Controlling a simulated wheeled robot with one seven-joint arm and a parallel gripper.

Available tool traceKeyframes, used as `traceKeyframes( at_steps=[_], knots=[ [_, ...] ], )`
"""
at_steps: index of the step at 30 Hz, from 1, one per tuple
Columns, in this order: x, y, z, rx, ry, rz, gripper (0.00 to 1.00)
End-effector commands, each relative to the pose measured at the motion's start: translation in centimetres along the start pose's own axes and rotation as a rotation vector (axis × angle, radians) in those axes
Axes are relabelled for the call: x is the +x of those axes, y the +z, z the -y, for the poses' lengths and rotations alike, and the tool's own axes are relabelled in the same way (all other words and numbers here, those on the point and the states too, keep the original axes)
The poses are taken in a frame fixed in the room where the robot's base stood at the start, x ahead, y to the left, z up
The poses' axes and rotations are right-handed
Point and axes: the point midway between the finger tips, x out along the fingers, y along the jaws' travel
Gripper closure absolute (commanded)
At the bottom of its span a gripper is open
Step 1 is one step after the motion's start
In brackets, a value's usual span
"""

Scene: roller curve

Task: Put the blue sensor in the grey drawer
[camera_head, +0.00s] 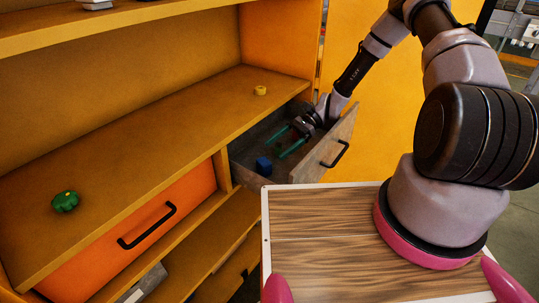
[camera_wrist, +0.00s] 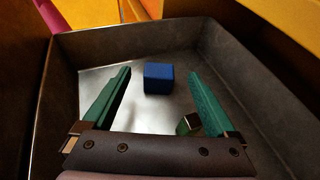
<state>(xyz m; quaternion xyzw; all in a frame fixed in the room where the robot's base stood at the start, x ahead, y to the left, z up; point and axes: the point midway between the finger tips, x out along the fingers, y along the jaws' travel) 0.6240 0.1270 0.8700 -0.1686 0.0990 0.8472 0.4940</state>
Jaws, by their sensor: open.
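The blue sensor (camera_head: 263,165) is a small blue block lying on the floor of the open grey drawer (camera_head: 339,151). In the wrist view the blue sensor (camera_wrist: 158,78) sits ahead of and between my finger lines, apart from both fingers. My gripper (camera_head: 288,140) is inside or just above the drawer, its two green fingers spread and holding nothing. In the wrist view my gripper (camera_wrist: 160,80) also shows open, with the grey drawer's walls (camera_wrist: 70,60) around it. A small dark block with a light face (camera_wrist: 189,124) lies near the right finger.
A green knob-like part (camera_head: 65,201) and a small yellow part (camera_head: 260,91) stand on the orange shelf top (camera_head: 150,140). An orange drawer (camera_head: 140,225) with a black handle is at the left. The wooden-topped surface (camera_head: 320,225) in front carries my arm.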

Motion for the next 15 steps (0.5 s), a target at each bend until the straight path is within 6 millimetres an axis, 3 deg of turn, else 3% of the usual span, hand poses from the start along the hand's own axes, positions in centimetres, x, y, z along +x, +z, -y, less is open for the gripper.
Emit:
traceKeyframes(
  at_steps=[3,11,15],
  knots=[
    [-1.1,0.0,0.0,0.0,0.0,0.0,0.08],
    [-1.6,0.1,0.0,-0.004,0.002,-0.006,0.08],
    [-3.1,1.2,0.1,-0.039,0.013,-0.057,0.08]
  ],
)
